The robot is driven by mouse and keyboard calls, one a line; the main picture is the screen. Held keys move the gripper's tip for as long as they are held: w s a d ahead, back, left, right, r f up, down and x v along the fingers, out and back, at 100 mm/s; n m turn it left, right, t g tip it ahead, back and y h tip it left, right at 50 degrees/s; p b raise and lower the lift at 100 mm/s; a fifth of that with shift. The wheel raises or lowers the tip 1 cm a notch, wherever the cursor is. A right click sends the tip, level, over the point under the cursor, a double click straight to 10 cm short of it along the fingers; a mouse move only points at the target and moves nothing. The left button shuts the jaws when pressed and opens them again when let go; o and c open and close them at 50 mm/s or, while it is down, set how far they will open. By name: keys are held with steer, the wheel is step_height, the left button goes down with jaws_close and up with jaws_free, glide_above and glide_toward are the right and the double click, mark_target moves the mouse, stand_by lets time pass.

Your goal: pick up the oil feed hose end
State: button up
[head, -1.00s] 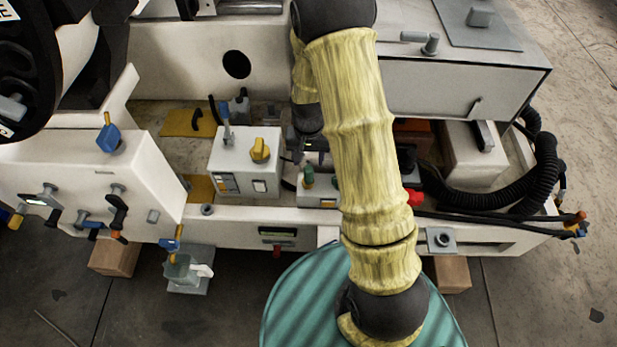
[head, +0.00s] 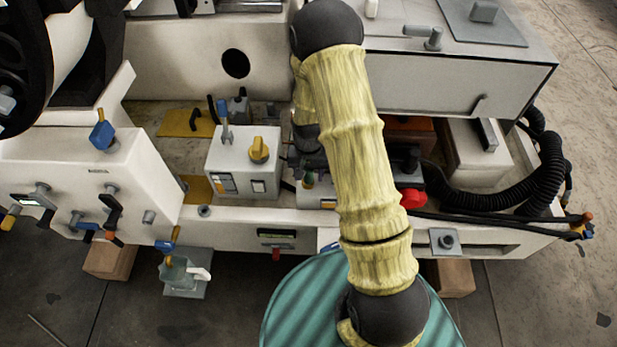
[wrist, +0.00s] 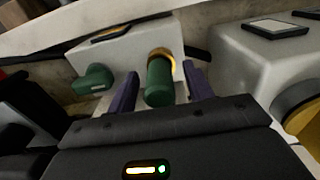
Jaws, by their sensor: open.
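In the wrist view, my gripper (wrist: 160,71) is open, with one purple finger on each side of a green cylinder (wrist: 159,82). The cylinder has a yellow-orange ring at its far end, against a small pale box (wrist: 130,48). It looks like the oil feed hose end, though no hose shows clearly. Gaps remain between it and both fingers. A second green fitting (wrist: 93,79) lies left of the left finger. In the head view, the pale box (head: 312,197) shows low between the larger control box and my arm, which hides much of this area.
A larger pale box (head: 242,165) with a yellow knob (head: 258,150) stands close on the left. A red knob (head: 413,198) and black corrugated hose (head: 540,180) lie to the right. A teal drum (head: 300,305) stands in front.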

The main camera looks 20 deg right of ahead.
steer(key=shift+f, duration=0.3)
jaws_close()
stand_by(0.3)
steer(key=shift+r, duration=0.1)
step_height(320, 180, up, 10)
steer(key=p, duration=0.3)
stand_by(0.6)
steer(key=w+n, duration=0.1)
steer(key=w+f+n, duration=0.1)
steer(key=n, duration=0.1)
steer(key=shift+w+n, duration=0.2)
steer(key=shift+n, duration=0.1)
